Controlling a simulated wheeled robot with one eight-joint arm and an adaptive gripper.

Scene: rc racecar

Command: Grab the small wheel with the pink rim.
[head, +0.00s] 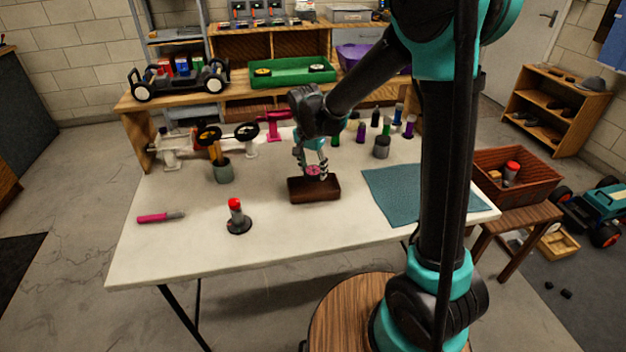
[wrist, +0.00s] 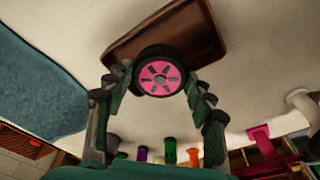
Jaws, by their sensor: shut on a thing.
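The small wheel with the pink rim (wrist: 160,78) has a black tyre and sits between the fingertips of my gripper (wrist: 157,88). My gripper is shut on it, one finger on each side of the tyre. In the head view the pink rim (head: 313,170) shows just over the brown block-like tray (head: 315,195) on the white table. The brown tray (wrist: 190,35) is right behind the wheel in the wrist view. I cannot tell whether the wheel still touches the tray.
A teal mat (head: 405,195) is at the right. Several bottles (head: 385,125) and a grey cup (head: 381,150) stand behind my gripper. The table's front left is mostly clear.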

